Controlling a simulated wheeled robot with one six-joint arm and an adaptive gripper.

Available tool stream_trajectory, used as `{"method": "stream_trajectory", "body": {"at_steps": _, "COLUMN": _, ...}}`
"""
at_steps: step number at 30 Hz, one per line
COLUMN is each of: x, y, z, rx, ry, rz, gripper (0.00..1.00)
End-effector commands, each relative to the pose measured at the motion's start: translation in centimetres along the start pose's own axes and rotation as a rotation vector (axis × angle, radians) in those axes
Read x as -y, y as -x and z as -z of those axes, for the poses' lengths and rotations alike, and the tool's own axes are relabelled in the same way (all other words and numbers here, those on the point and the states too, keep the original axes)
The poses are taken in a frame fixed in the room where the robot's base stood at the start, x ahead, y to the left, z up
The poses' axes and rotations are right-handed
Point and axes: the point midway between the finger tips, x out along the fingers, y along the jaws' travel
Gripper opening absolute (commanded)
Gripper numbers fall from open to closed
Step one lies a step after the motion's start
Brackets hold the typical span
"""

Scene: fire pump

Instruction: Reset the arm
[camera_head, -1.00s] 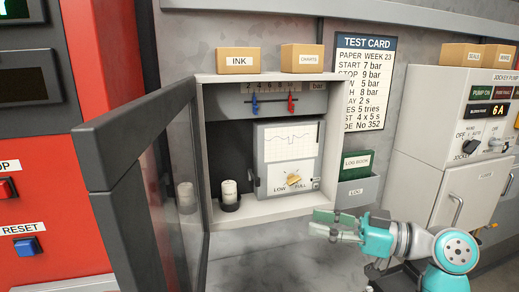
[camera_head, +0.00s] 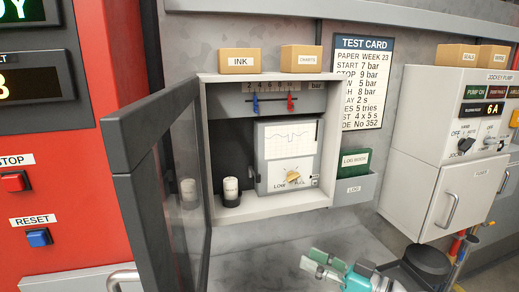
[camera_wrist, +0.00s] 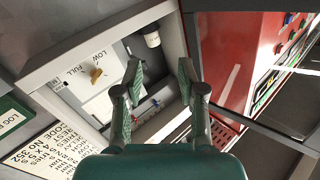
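My gripper (camera_head: 322,264) is low in front of the recorder cabinet (camera_head: 265,209), at the bottom of the head view. Its two green-padded fingers are apart with nothing between them; the gap also shows in the wrist view (camera_wrist: 160,77). My teal wrist is partly cut off by the lower edge. The cabinet's glass door (camera_head: 150,165) stands open on the left. Inside are a chart recorder (camera_head: 285,160) with a yellow knob (camera_head: 293,176) and a small white-topped cylinder (camera_head: 230,188). The gripper is clear of the cabinet, touching nothing that I can see.
A red panel (camera_head: 62,120) with STOP and RESET buttons is at the left. A log book holder (camera_head: 354,188) and a test card (camera_head: 362,80) are right of the cabinet. A grey jockey pump cabinet (camera_head: 455,190) stands at the far right. Boxes sit on top.

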Motion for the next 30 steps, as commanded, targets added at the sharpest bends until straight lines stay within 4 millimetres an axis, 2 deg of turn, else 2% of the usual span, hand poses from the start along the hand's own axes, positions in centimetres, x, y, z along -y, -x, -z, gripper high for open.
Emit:
{"method": "stream_trajectory", "body": {"at_steps": 1, "x": -0.1, "y": 0.2, "z": -2.1, "rx": 0.0, "ry": -0.036, "rz": -0.039, "gripper": 0.4}}
{"method": "stream_trajectory", "body": {"at_steps": 3, "x": -0.4, "y": 0.5, "z": -4.7, "rx": -0.004, "ry": -0.081, "rz": -0.101, "gripper": 0.4}}
{"method": "stream_trajectory", "body": {"at_steps": 8, "x": -0.6, "y": 2.1, "z": -10.3, "rx": -0.007, "ry": -0.163, "rz": -0.246, "gripper": 0.4}}
{"method": "stream_trajectory", "body": {"at_steps": 15, "x": 0.5, "y": 5.8, "z": -18.2, "rx": 0.0, "ry": -0.243, "rz": -0.454, "gripper": 0.4}}
{"method": "stream_trajectory", "body": {"at_steps": 24, "x": 4.1, "y": 12.2, "z": -25.9, "rx": 0.026, "ry": -0.264, "rz": -0.684, "gripper": 0.4}}
{"method": "stream_trajectory", "body": {"at_steps": 30, "x": 7.6, "y": 17.0, "z": -29.2, "rx": 0.049, "ry": -0.234, "rz": -0.807, "gripper": 0.4}}
